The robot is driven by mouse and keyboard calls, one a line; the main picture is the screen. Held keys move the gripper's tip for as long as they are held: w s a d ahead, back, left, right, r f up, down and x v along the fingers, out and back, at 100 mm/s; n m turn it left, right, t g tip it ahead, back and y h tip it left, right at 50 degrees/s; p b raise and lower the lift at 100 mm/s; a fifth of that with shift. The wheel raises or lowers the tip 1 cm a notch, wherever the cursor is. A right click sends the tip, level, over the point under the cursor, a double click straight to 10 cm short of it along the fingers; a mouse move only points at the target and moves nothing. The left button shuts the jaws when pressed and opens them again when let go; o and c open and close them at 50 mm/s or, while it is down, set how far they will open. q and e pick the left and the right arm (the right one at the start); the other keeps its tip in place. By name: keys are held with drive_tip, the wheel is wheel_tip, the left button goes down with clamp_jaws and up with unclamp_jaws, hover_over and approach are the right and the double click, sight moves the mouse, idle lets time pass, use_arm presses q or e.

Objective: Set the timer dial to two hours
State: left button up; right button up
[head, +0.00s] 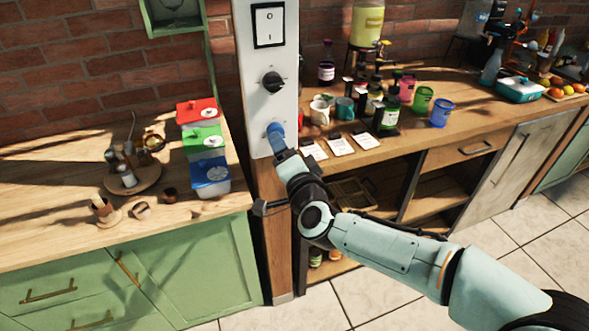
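A tall white control panel (268,70) stands upright between the two counters. My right gripper (276,131) is at the lower part of the panel, below the black dial. A blue piece shows at its tip against the panel; I cannot tell whether it is a finger or a knob. Whatever lies behind the tip is hidden, and I cannot tell whether the fingers are closed. No timer lettering is readable. My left gripper is not in view.
Red, green and blue boxes (205,145) stand close left of the panel. White cards (339,145), mugs (320,111) and bottles crowd the right counter. My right arm crosses in front of open shelves (440,190). Tiled floor lies below.

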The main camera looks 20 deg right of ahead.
drive_tip(key=s, duration=0.7)
drive_tip(key=shift+s+r, duration=0.2)
drive_tip(key=shift+s, duration=0.05)
wheel_tip(320, 180, down, 30)
drive_tip(key=s+n+g+y+p, duration=0.1)
drive_tip(key=s+n+g+p, duration=0.1)
drive_tip(key=n+g+p, duration=0.5)
drive_tip(key=s+f+g+y+p, duration=0.1)
drive_tip(key=s+f+g+p, duration=0.1)
drive_tip(key=s+f+g, duration=0.85)
drive_tip(key=s+a+f+p, duration=0.1)
drive_tip(key=s+f, duration=0.2)
drive_tip(key=s, duration=0.5)
drive_tip(key=s+a+f+n+y+p, duration=0.1)
drive_tip(key=s+f, duration=0.3)
drive_tip(key=s, duration=0.5)
drive_tip(key=shift+s+a+f+n+g+y, duration=0.2)
drive_tip(key=shift+a+f+n+g+y, duration=0.1)
drive_tip(key=shift+a+g, duration=0.2)
